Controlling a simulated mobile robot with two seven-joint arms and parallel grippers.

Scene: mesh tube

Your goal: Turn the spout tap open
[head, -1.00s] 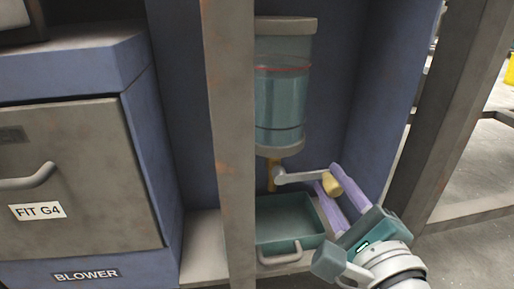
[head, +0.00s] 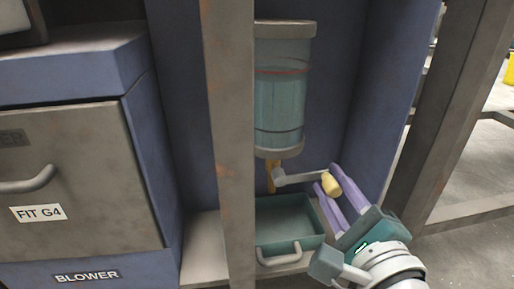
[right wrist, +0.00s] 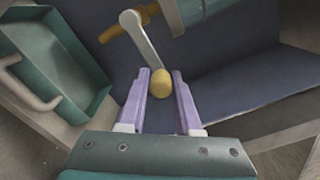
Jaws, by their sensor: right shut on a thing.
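The spout tap (head: 273,172) is a brass-coloured spout under the clear cylinder. Its grey lever (head: 298,178) points to the right and ends in a yellow knob (head: 331,185). In the right wrist view the lever (right wrist: 140,38) runs down to the knob (right wrist: 159,83). My right gripper (head: 328,176) has its two lilac fingers on either side of the knob and is shut on it. The fingers also show in the right wrist view (right wrist: 166,73). My left gripper is not in view.
The clear cylinder (head: 280,105) with a red line hangs above the tap. A green tray (head: 285,246) with a handle sits below. A rusty post (head: 232,150) stands on the left, a blue side wall (head: 385,100) on the right. The blower cabinet (head: 85,180) is far left.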

